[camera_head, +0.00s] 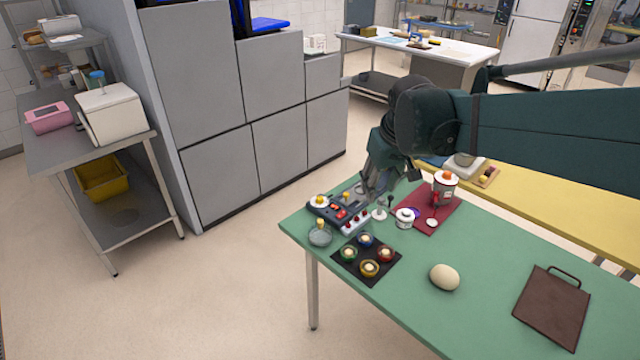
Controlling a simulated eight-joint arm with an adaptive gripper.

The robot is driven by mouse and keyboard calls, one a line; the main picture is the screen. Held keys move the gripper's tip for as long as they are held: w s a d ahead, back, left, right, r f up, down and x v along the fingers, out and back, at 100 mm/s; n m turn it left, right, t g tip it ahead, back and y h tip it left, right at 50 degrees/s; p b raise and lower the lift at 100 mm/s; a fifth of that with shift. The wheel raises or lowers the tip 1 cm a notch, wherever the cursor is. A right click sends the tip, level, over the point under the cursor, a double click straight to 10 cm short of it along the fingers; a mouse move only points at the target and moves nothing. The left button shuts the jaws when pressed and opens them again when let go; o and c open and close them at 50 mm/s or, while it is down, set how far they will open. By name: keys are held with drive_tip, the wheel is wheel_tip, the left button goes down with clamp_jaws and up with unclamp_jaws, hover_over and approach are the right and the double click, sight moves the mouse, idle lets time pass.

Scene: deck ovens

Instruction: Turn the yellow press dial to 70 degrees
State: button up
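A dark mat (351,262) on the green table holds several round dial-like pieces with coloured rings and pale centres. The yellow-ringed one (369,268) is at its front. A grey control box (345,215) with red buttons stands just behind the mat. A white disc with a yellow knob (319,200) is at the box's left end. I cannot tell for sure which yellow piece is the press dial. My gripper (376,190) points down at the right rear of the control box, apart from both yellow pieces. Its fingers are small and dark, and their opening is unclear.
A glass bowl (320,237) stands left of the mat. A white pot (404,218) and a red-and-white jar (444,187) are to the right. A pale dough ball (445,277) and brown board (552,307) lie on the green table (480,310), with clear room between them.

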drive_tip(key=w+a+f+n+g+p, duration=0.15)
drive_tip(key=w+a, duration=0.25)
drive_tip(key=w, duration=0.6)
drive_tip(key=n+g+p, duration=0.3)
drive_tip(key=n+p, duration=0.1)
drive_tip(key=p, duration=0.2)
hover_over(320, 197)
drive_tip(key=shift+t, duration=0.25)
wheel_tip(320, 197, down, 18)
drive_tip(key=shift+s+r, duration=0.1)
drive_tip(key=shift+r, duration=0.15)
drive_tip(key=shift+a, duration=0.1)
drive_tip(key=shift+f, duration=0.1)
drive_tip(key=shift+f, duration=3.8)
drive_tip(key=c, duration=0.9)
